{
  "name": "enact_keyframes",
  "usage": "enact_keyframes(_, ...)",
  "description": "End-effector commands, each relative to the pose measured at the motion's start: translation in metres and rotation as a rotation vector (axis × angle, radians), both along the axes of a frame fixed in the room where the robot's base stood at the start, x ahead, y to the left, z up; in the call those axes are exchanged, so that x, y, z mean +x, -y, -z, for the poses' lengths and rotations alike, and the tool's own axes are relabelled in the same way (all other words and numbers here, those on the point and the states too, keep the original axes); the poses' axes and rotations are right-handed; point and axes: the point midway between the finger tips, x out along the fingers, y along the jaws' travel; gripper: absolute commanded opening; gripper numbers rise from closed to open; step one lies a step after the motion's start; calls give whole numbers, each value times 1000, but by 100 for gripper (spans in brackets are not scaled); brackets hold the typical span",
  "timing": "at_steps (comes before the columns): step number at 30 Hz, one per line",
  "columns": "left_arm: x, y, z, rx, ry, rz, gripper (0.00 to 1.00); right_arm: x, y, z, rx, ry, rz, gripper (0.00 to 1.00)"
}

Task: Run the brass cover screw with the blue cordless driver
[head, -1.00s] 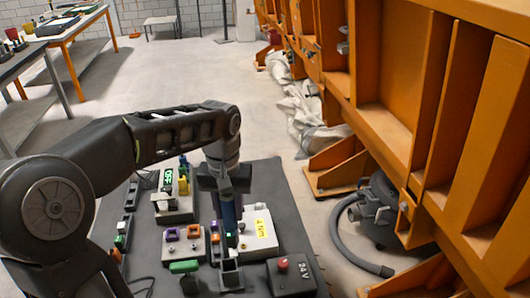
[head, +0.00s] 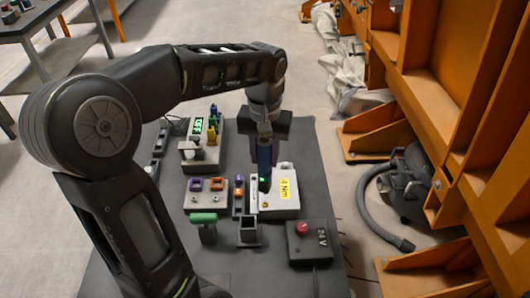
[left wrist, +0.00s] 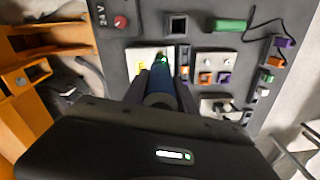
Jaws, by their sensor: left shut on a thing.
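My left gripper (head: 265,138) is shut on the blue cordless driver (head: 264,158), which it holds roughly upright. In the left wrist view the driver (left wrist: 160,84) sits between the two dark fingers. Its lower end, near a small green light, is over the left part of a white box (head: 284,204) with a yellow "4 Nm" label (head: 285,188). I cannot tell whether the tip touches the box. The brass cover screw cannot be made out. My right gripper is not in view.
On the dark mat stand an empty square holder (head: 248,232), a green-handled tool (head: 203,222), a grey block with purple and orange pieces (head: 207,198), a unit with a green display (head: 198,126) and a 24 V box (head: 309,242). An orange frame (head: 420,75) rises at the right.

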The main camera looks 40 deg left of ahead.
Motion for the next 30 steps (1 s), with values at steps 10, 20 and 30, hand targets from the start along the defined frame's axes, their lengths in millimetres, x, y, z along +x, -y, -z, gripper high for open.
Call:
enact_keyframes(10, 0, 0, 32, 0, 1, 0, 0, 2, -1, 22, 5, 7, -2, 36)
enact_keyframes(20, 0, 0, 43, 1, 2, 0, 0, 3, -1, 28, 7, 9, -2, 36)
enact_keyframes(30, 0, 0, 43, 1, 2, 0, 0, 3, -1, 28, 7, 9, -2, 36)
